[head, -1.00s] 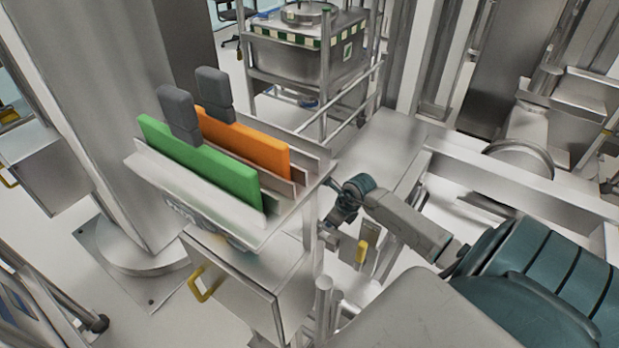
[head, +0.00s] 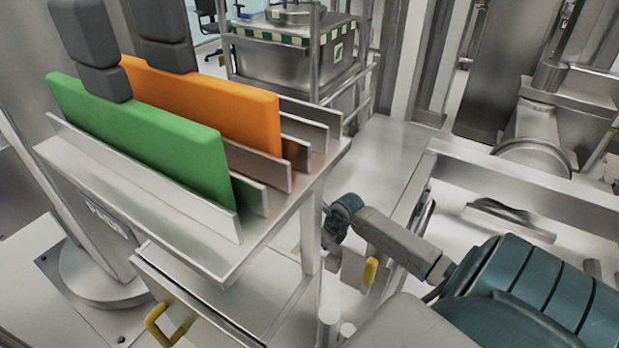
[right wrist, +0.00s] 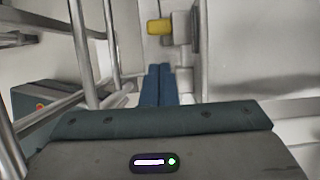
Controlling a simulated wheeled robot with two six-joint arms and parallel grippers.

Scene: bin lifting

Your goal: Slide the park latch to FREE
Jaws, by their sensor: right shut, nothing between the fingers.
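A yellow knob (right wrist: 160,26), which looks like the park latch, stands out from a grey block (right wrist: 181,27) at the top of the right wrist view. A yellow tab (head: 370,270) shows below my right forearm in the head view; I cannot tell whether it is the same part. No PARK or FREE marking is readable. My right gripper (right wrist: 161,68) is shut and empty, its two blue fingers together. In the wrist picture its tips lie just below the knob, with a visible gap. In the head view its fingers are not clear. My left gripper is out of view.
A metal rack (head: 285,245) holds a green panel (head: 150,135) and an orange panel (head: 215,100), with grey blocks (head: 85,40) at their tops. A yellow handle (head: 158,325) sits below it. Steel rails (right wrist: 85,50) run left of my fingers. A steel bin (head: 295,65) stands behind.

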